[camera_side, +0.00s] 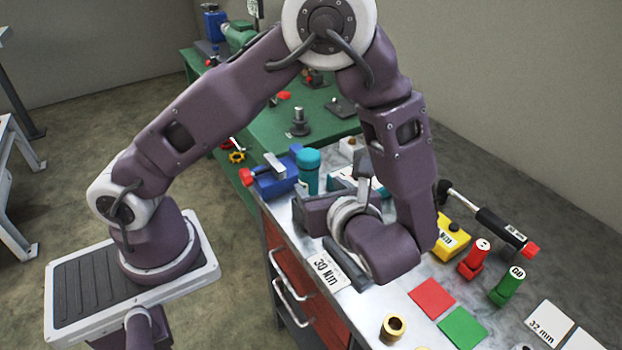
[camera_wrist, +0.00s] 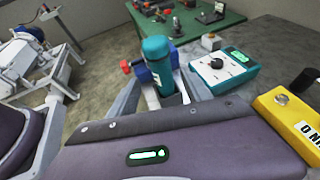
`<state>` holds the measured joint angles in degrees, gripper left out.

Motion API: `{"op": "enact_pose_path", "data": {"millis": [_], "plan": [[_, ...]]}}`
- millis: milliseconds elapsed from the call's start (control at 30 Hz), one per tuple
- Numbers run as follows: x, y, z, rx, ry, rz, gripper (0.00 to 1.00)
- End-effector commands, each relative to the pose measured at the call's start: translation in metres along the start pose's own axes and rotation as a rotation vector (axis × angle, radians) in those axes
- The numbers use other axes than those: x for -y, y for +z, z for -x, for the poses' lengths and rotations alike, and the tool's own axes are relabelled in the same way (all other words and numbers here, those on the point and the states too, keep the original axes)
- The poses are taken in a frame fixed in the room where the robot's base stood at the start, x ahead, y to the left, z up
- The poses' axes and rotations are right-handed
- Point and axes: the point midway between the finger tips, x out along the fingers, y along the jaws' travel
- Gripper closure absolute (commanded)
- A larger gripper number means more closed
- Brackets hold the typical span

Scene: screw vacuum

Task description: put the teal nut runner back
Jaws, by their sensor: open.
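The teal nut runner (camera_side: 308,172) stands upright near the table's left edge, beside a blue clamp-like device (camera_side: 275,176). In the wrist view the nut runner (camera_wrist: 157,60) rises between my two grey fingers, with a dark square piece at its foot. My gripper (camera_side: 307,196) is low and level at the nut runner; its fingers (camera_wrist: 165,86) are apart, one on each side of it. I cannot tell whether either finger touches it. The lower part of the nut runner is hidden by my gripper in the side view.
A teal box with a black knob (camera_wrist: 222,68) is right of the nut runner. A green table (camera_side: 275,135) stands behind.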

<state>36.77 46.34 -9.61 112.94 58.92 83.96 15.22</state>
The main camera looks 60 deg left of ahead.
Motion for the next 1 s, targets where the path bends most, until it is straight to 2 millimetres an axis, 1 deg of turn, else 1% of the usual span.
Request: {"op": "enact_pose_path", "data": {"millis": [67, 167, 200, 267, 300, 367, 400, 500, 600, 700, 733, 1000], "plan": [[-0.007, 0.013, 0.002, -0.041, 0.04, 0.069, 0.42], [-0.036, 0.044, 0.003, -0.174, 0.171, 0.285, 0.42], [-0.051, 0.056, 0.005, -0.246, 0.236, 0.404, 0.42], [-0.076, 0.072, 0.011, -0.37, 0.34, 0.612, 0.42], [-0.092, 0.079, 0.018, -0.458, 0.406, 0.763, 0.42], [-0.11, 0.087, 0.031, -0.59, 0.494, 0.991, 0.42], [-0.119, 0.091, 0.041, -0.677, 0.542, 1.143, 0.42], [-0.129, 0.1, 0.065, -0.875, 0.624, 1.481, 0.42], [-0.13, 0.108, 0.082, -1.025, 0.66, 1.721, 0.42], [-0.13, 0.115, 0.091, -1.112, 0.67, 1.85, 0.42], [-0.129, 0.116, 0.093, -1.125, 0.671, 1.868, 0.42], [-0.129, 0.117, 0.095, -1.138, 0.674, 1.883, 0.42]]}}
